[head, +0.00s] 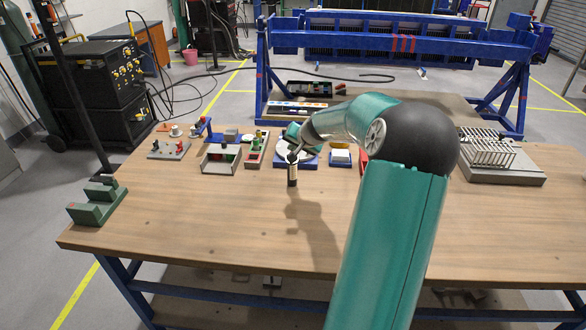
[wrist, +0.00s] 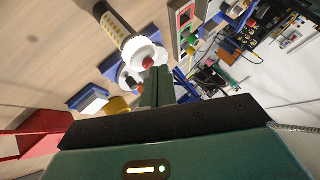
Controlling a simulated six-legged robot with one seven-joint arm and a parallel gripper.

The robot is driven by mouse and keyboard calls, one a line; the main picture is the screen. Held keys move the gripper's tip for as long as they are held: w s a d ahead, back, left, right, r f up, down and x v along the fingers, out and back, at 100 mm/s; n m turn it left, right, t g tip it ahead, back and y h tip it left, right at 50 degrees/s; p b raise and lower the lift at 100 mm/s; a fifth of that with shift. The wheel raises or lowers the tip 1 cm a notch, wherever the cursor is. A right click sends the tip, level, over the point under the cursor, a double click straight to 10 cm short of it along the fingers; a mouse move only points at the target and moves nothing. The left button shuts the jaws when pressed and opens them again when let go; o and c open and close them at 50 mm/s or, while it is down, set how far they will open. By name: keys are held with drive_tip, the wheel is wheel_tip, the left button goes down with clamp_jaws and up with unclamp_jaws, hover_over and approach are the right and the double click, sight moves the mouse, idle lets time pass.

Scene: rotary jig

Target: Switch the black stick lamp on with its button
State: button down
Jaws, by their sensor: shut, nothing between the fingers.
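The black stick lamp (head: 292,172) stands upright on the wooden table, in front of the round white jig plate. In the wrist view the lamp (wrist: 118,30) shows a black body with a pale yellow gridded strip and a white collar. A red button (wrist: 148,63) sits at the collar end. My gripper (wrist: 160,78) is shut and empty, with its fingertips close beside the red button; I cannot tell whether they touch it. In the head view my gripper (head: 292,153) is at the lamp's top, small and partly hidden. I cannot tell whether the strip is lit.
A green stand (head: 97,203) is at the left edge, a wire rack (head: 490,153) at the right. The table's front is clear.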

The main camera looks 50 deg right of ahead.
drive_tip(key=shift+r, duration=0.45)
wheel_tip(320, 180, up, 6)
idle(0.6)
drive_tip(key=shift+a, duration=0.1)
idle(1.0)
